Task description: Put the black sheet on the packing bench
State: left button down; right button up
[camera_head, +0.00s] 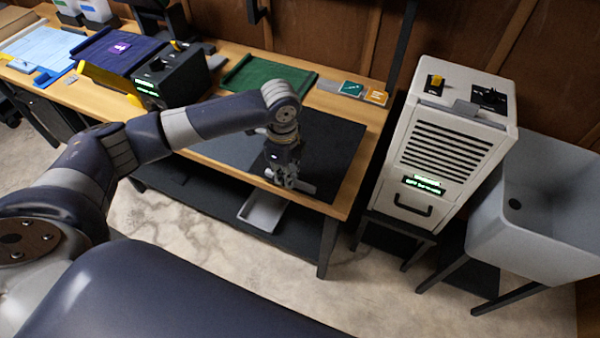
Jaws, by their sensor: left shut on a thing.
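A flat black sheet (335,143) lies over the right part of the wooden bench (368,141), reaching close to its front edge. A dark grey area (232,150) shows to its left; I cannot tell whether it is a separate mat. My left gripper (284,182) points down at the front part of the black sheet, near the bench's front edge. It is shut on the sheet, though its fingertips are small and the grip itself is hard to see. My right gripper is not in view.
A grey tray (263,210) sits on the lower shelf. A white cabinet (448,150) and grey sink (540,205) stand right.

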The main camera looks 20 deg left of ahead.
aim_at(300, 176)
pick_arm(q)
jog(key=w+d, duration=0.2)
jog(key=shift+w+d+f, duration=0.15)
jog(key=shift+w, duration=0.25)
notch_tip(300, 176, down, 2)
jog(key=shift+f+p, duration=0.25)
jog(key=shift+p, duration=0.35)
jog(key=shift+f, duration=0.55)
jog(key=c, duration=1.6)
grip_release()
